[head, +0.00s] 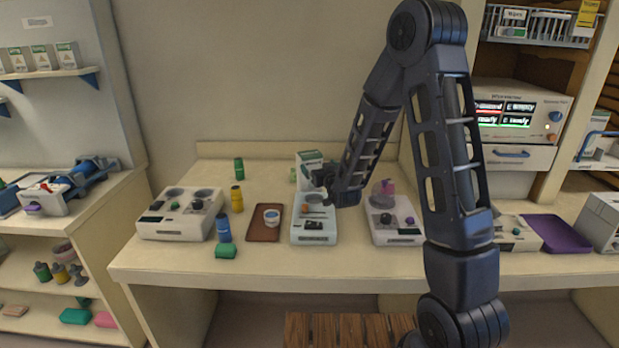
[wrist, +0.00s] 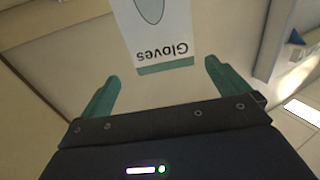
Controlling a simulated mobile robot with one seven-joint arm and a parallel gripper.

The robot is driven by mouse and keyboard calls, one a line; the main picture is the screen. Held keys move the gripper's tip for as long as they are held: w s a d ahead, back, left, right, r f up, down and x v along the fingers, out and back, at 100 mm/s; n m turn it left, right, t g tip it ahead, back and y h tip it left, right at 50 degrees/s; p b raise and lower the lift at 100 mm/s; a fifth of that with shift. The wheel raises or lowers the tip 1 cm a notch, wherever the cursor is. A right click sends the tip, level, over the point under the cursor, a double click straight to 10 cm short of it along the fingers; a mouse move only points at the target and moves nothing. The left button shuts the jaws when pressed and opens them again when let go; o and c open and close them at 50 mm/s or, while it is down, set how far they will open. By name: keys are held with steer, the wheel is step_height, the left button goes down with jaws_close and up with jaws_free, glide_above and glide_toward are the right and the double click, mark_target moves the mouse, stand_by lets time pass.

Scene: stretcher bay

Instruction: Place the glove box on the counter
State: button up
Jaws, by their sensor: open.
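The glove box (head: 308,158), white with green, stands upright at the back of the counter (head: 270,262), behind a white device. Its base is hidden in the head view. In the wrist view the glove box (wrist: 157,32) shows its upside-down "Gloves" label and a green band at its edge. My gripper (head: 324,178) is right beside the box in the head view. In the wrist view my gripper (wrist: 162,70) is open, its two green fingers spread wide. The box is ahead of the gap between them, and no finger touches it there.
White devices (head: 180,213) line the counter, with small colored bottles (head: 223,229) and a brown tray (head: 264,232) holding a cup. A purple tray (head: 558,234) lies at right. Similar green-and-white boxes (head: 42,57) stand on a wall shelf at left.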

mark_target(313, 161)
steer(key=x, duration=0.5)
steer(key=shift+w+a, duration=0.15)
steer(key=shift+w, duration=0.05)
steer(key=shift+a+f+x, duration=0.1)
steer(key=shift+x, duration=1.2)
steer(key=shift+a+f+x, duration=0.1)
steer(key=shift+x, duration=1.2)
steer(key=c, duration=1.7)
steer(key=shift+r, duration=0.1)
